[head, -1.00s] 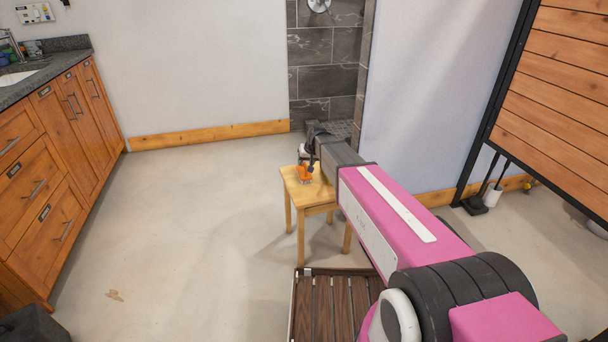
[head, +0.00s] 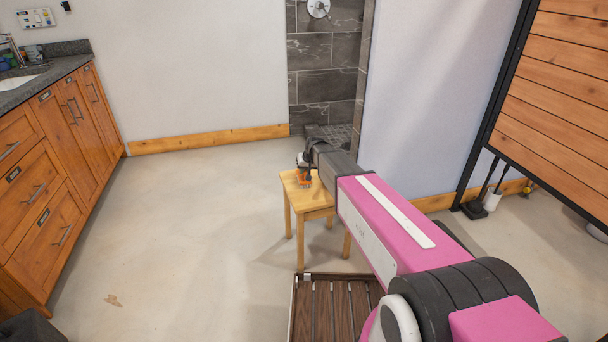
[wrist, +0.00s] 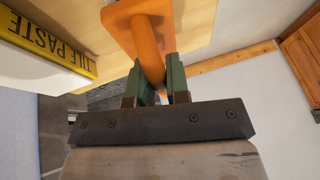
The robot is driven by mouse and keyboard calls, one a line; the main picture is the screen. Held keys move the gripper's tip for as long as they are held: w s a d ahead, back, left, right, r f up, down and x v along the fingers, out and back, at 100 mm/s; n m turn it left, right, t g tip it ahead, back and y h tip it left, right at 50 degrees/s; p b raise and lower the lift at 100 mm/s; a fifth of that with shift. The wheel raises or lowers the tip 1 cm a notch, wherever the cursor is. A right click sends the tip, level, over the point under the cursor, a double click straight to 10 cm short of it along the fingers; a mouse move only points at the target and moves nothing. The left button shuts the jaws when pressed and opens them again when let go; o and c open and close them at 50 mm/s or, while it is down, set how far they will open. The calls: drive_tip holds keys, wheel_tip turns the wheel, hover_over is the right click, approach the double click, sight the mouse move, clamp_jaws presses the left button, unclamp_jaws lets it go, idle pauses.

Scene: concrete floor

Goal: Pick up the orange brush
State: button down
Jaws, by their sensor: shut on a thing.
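The orange brush (head: 303,183) is at the small wooden stool (head: 311,200) in the head view. In the wrist view the brush (wrist: 146,40) is close, with its handle between the two green fingers of my gripper (wrist: 160,82). The gripper is shut on the handle. I cannot tell whether the brush still touches the stool top. My arm hides part of the stool and most of the gripper in the head view.
A white box with a yellow "TILE PASTE" label (wrist: 45,40) stands beside the brush, left in the wrist view. A slatted wooden mat (head: 330,300) lies in front of the stool. Wooden cabinets (head: 60,180) line the left wall; the floor between is clear.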

drive_tip(key=shift+r, duration=0.6)
wheel_tip(320, 180, up, 3)
drive_tip(key=shift+f, duration=0.15)
drive_tip(key=s+a+r, duration=0.7)
drive_tip(key=s+a, duration=0.1)
drive_tip(key=shift+s, duration=0.25)
drive_tip(key=c, duration=1.7)
unclamp_jaws()
clamp_jaws()
drive_tip(key=shift+d, duration=0.1)
